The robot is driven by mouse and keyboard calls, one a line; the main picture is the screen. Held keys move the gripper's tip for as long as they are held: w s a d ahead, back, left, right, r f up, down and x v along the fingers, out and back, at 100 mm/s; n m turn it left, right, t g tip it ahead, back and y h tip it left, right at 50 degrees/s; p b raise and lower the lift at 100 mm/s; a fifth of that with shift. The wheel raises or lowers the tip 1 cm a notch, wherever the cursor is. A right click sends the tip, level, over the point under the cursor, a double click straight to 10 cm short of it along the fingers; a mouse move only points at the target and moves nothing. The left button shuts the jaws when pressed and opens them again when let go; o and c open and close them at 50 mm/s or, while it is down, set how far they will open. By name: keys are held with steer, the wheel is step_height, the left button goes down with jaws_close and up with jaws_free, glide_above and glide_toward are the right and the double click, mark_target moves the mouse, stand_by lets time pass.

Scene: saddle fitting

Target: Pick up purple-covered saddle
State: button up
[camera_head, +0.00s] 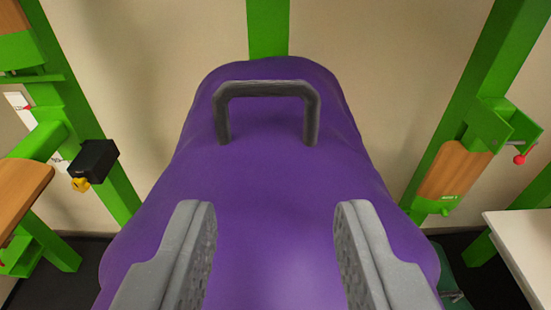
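The purple-covered saddle (265,190) fills the middle of the head camera view. A dark grey handle (267,89) arches up from its far part. My gripper (273,212) shows at the bottom as two grey fingers with a wide gap between them. It is open and empty, over the near part of the saddle. The handle lies ahead of the fingertips, roughly centred between them, and is apart from them. Whether the fingers touch the purple cover cannot be told. The saddle's near end is cut off by the frame, and what bears it is hidden.
Green frame posts stand at left (95,130) and right (470,100). A black box with a yellow knob (93,160) juts from the left post. A green bracket with a red knob (500,125) is at right. A white tabletop (525,235) is at lower right. A beige wall is behind.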

steer(key=shift+w+a, duration=0.2)
steer(key=shift+w, duration=0.1)
steer(key=shift+o, duration=0.5)
steer(key=n+g+p, duration=0.9)
steer(key=n+p, duration=0.9)
steer(key=p, duration=0.6)
glide_toward(265, 85)
steer(key=x, duration=0.6)
steer(key=shift+s+f+p, duration=0.2)
steer(key=shift+s+p, duration=0.2)
steer(key=shift+t, duration=0.3)
steer(key=shift+w+r+p+x, duration=0.15)
steer(key=shift+p+x, duration=0.35)
steer(key=shift+x, duration=0.85)
steer(key=shift+w+r+p+x, duration=0.15)
steer(key=shift+p+x, duration=0.3)
steer(key=shift+x, duration=0.9)
steer(key=shift+f, duration=0.1)
jaws_close()
